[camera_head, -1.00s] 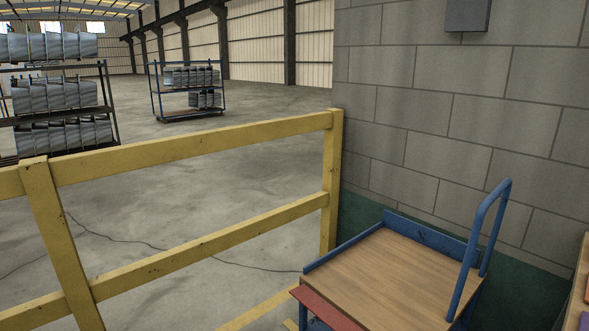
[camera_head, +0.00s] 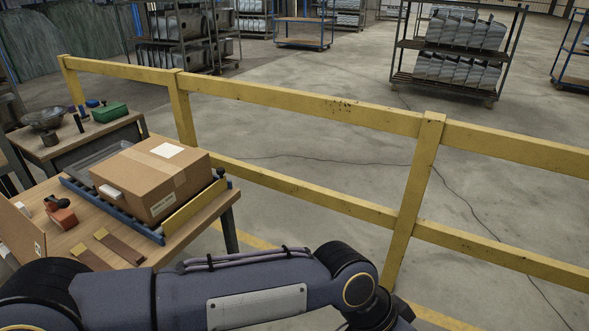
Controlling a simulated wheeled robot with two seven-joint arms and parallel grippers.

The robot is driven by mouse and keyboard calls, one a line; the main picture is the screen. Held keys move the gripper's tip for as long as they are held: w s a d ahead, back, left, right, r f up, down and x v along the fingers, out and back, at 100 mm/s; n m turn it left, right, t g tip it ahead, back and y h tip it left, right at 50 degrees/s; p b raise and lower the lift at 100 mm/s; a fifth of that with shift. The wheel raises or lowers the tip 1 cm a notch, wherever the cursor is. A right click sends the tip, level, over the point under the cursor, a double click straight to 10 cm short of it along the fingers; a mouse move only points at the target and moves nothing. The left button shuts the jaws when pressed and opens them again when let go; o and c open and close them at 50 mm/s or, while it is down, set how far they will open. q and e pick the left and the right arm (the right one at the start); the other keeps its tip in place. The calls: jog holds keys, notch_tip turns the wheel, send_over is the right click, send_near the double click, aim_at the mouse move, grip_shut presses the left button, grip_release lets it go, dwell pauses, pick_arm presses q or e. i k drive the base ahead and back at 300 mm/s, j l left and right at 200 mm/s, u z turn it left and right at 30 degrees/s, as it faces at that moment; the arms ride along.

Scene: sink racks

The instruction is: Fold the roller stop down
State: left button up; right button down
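A roller track with blue side rails (camera_head: 112,210) lies on a wooden workbench at the left. A yellow bar (camera_head: 195,206), which looks like the roller stop, stands raised across the track's near right end. A black knob (camera_head: 221,172) sits at the bar's far end. A taped cardboard box (camera_head: 150,178) with a white label rests on the rollers just behind the bar; I cannot tell whether they touch. One of my arms crosses the bottom of the view in front of the bench. Neither gripper shows.
The bench (camera_head: 205,222) also holds an orange tool (camera_head: 61,213) and two flat brown strips (camera_head: 118,249). A second table with a green case (camera_head: 109,112) stands behind. A yellow railing (camera_head: 300,105) runs behind the bench; shelf racks (camera_head: 455,50) stand beyond it.

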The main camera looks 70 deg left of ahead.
aim_at(182, 216)
jog(key=u, duration=3.1)
jog(key=i+l+u, duration=0.1)
jog(key=i+u, duration=0.2)
jog(key=u, duration=0.15)
jog(key=i+l+u, duration=0.15)
jog(key=i+u, duration=0.3)
jog(key=i+l+u, duration=0.1)
jog(key=i+l, duration=0.6)
jog(key=l, duration=0.15)
jog(key=u, duration=0.05)
